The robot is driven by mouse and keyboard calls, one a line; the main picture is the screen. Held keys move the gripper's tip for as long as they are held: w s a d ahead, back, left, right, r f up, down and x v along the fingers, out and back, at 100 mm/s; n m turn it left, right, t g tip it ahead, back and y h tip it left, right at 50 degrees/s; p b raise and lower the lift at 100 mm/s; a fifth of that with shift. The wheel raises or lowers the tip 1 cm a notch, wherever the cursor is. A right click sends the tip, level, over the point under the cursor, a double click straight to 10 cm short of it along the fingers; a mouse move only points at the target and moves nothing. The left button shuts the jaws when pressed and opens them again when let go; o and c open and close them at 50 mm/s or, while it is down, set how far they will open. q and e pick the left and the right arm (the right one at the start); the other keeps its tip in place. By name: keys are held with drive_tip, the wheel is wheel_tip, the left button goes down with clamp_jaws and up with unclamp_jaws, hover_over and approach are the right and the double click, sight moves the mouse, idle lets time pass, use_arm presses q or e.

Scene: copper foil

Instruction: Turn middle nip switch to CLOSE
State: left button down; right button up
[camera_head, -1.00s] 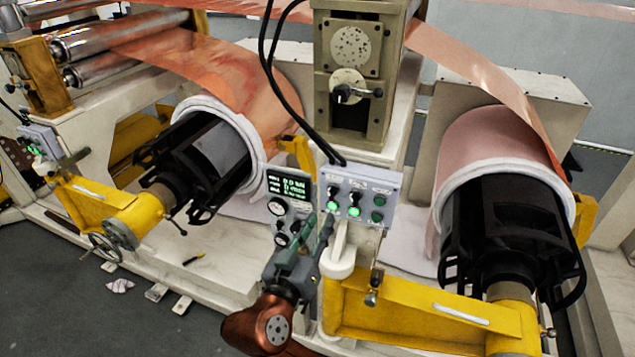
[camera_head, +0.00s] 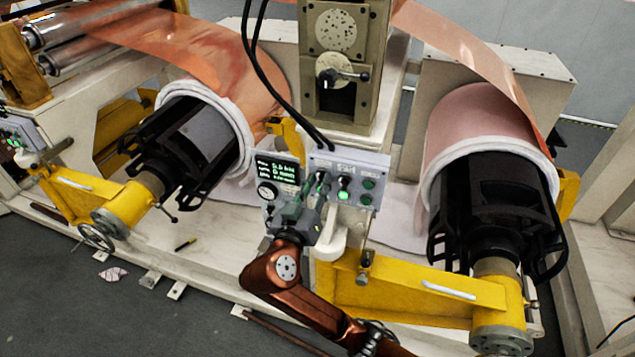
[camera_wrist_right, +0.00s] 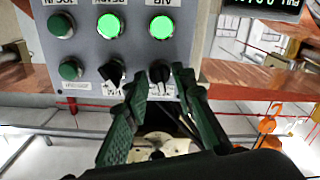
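The control panel (camera_head: 376,165) is a grey box on the machine's front. In the right wrist view the panel (camera_wrist_right: 137,50) appears upside down, with two black rotary switches in one row. One switch (camera_wrist_right: 160,72) lies between my right gripper's fingertips (camera_wrist_right: 163,80); I cannot tell whether they touch it. The other switch (camera_wrist_right: 112,72) is just left of the fingers, and in the head view it shows (camera_head: 344,169) right of the gripper. The switch labels are partly hidden or unreadable. My right gripper (camera_head: 318,182) is open in front of the panel. My left gripper is out of view.
A dark display (camera_head: 277,171) with a gauge stands left of the panel. Lit green lights (camera_wrist_right: 109,26) sit in the row beside the switches, and a green button (camera_wrist_right: 70,70) is at the row's end. A yellow arm (camera_head: 420,290) and black roll core (camera_head: 495,215) are close to the right.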

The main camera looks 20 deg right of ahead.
drive_tip(key=shift+c, duration=1.1)
clamp_jaws()
drive_tip(key=shift+n+p, duration=0.85)
drive_tip(key=shift+n, duration=0.45)
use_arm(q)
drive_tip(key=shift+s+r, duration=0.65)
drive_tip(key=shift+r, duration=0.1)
use_arm(e)
drive_tip(key=shift+o, duration=1.1)
unclamp_jaws()
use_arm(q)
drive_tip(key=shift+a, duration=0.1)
use_arm(e)
drive_tip(key=shift+s+a, duration=0.1)
drive_tip(key=shift+s, duration=0.05)
drive_tip(key=v, duration=0.7)
